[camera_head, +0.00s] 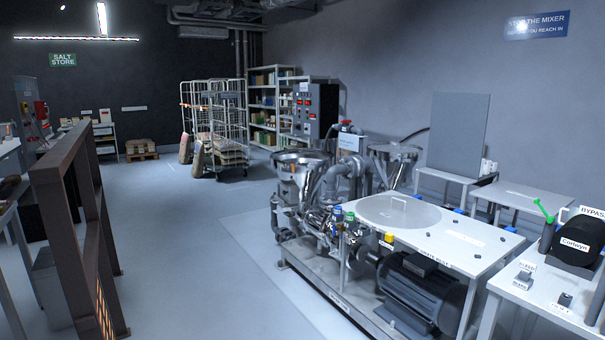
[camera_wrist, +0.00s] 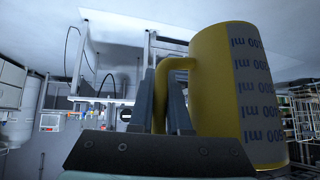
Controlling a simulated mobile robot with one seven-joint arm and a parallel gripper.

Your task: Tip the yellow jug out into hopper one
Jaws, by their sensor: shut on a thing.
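A yellow jug (camera_wrist: 210,75) with a grey measuring scale fills the right of the wrist view. Its markings appear upside down in that picture, and I cannot tell its true tilt or see its contents. My gripper (camera_wrist: 163,78) is shut on the jug's handle, the fingers on either side of it. Neither my gripper nor the jug shows in the head view. In the head view two steel hoppers stand on the machine: a left hopper (camera_head: 302,157) and a right hopper (camera_head: 393,151). I cannot read which is hopper one.
A white table (camera_head: 455,246) with a round lid (camera_head: 398,211) and a motor (camera_head: 420,287) sit in front of the hoppers. A brown frame (camera_head: 50,200) stands at the left. Wire trolleys (camera_head: 225,125) stand behind. The floor (camera_head: 185,235) between is clear.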

